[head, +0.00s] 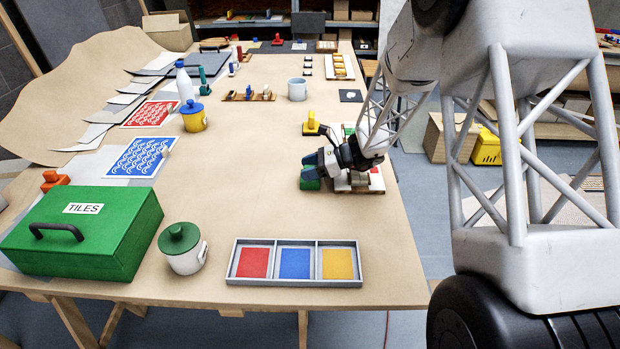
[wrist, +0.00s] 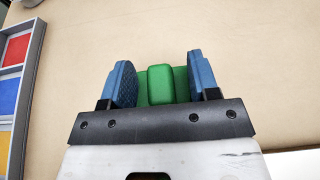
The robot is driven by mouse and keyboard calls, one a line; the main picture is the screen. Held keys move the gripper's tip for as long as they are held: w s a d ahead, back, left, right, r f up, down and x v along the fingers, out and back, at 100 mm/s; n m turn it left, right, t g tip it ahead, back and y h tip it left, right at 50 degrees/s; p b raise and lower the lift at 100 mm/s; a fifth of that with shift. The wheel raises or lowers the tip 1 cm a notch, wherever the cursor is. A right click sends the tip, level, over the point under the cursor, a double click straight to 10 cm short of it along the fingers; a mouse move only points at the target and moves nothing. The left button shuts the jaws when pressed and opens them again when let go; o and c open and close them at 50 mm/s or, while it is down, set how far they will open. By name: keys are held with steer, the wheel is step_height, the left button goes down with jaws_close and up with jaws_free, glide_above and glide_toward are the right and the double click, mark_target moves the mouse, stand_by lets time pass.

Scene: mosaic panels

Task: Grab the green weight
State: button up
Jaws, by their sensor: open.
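The green weight (head: 309,183) sits on the tan table at the right side, in front of my gripper. In the wrist view the green weight (wrist: 160,84) shows a raised block on a wider green base. My gripper (wrist: 160,80) is open, with one blue finger on each side of the raised block and a gap to each. The lower part of the weight is hidden behind the gripper's dark front bar. In the head view my gripper (head: 313,163) is at the weight and partly covers it.
A grey tray (head: 294,243) with red, blue and yellow compartments lies in front. A yellow weight (head: 311,125) stands behind my gripper. A white board (head: 362,182) with pieces is beside it. The green TILES box (head: 85,230) and a lidded jar (head: 182,248) are left. The table's middle is clear.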

steer(key=shift+c, duration=0.3)
jaws_close()
steer(key=shift+r, duration=0.15)
steer(key=shift+r, duration=0.75)
step_height(320, 180, up, 2)
steer(key=shift+s, duration=0.1)
steer(key=s+d+r, duration=0.1)
steer(key=s+d, duration=0.3)
steer(key=s, duration=1.1)
steer(key=shift+s, duration=0.15)
steer(key=shift+r, duration=0.1)
